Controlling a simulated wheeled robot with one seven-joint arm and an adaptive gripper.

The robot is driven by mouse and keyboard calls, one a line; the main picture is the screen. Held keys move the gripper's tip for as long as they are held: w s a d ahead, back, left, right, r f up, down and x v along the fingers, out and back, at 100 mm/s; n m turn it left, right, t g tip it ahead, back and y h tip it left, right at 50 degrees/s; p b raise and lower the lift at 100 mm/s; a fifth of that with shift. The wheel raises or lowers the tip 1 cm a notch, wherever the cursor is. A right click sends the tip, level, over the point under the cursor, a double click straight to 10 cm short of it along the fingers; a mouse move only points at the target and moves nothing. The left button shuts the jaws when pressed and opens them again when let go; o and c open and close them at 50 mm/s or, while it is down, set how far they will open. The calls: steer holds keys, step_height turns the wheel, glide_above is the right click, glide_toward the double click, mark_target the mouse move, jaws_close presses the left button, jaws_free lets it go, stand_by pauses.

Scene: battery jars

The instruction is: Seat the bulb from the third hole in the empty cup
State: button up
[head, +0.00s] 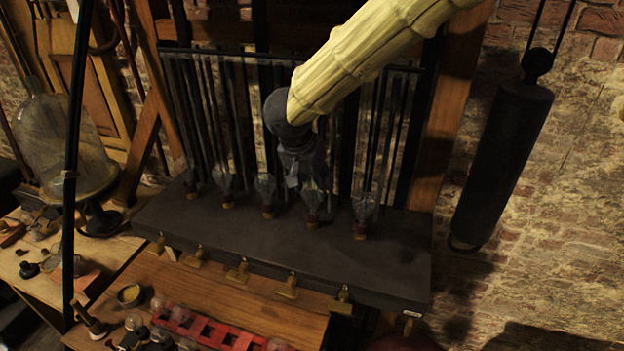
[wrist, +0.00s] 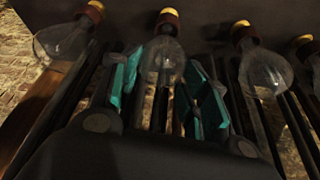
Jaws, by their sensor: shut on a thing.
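My gripper (head: 310,184) reaches down to the dark shelf and is shut on a clear glass bulb (head: 312,203), fourth from the left in a row. In the wrist view, the teal fingertips (wrist: 160,88) lie on either side of this bulb (wrist: 163,62), which has a reddish-brown base with a yellow end. The bulb is upright at the fourth cup place; whether its base is fully down cannot be told, as the cup is hidden. The red rack with holes (head: 232,335) is at the bottom, partly cut off, with bulbs in some holes.
Other bulbs stand on the shelf (head: 385,272) to the left (head: 266,190) and right (head: 362,210) of the held one, close by. Dark vertical rods rise behind them. A glass bell jar (head: 60,145) is at left; a dark cylinder (head: 505,150) hangs at right.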

steer(key=shift+f, duration=0.1)
stand_by(0.5)
steer(key=o, duration=0.9)
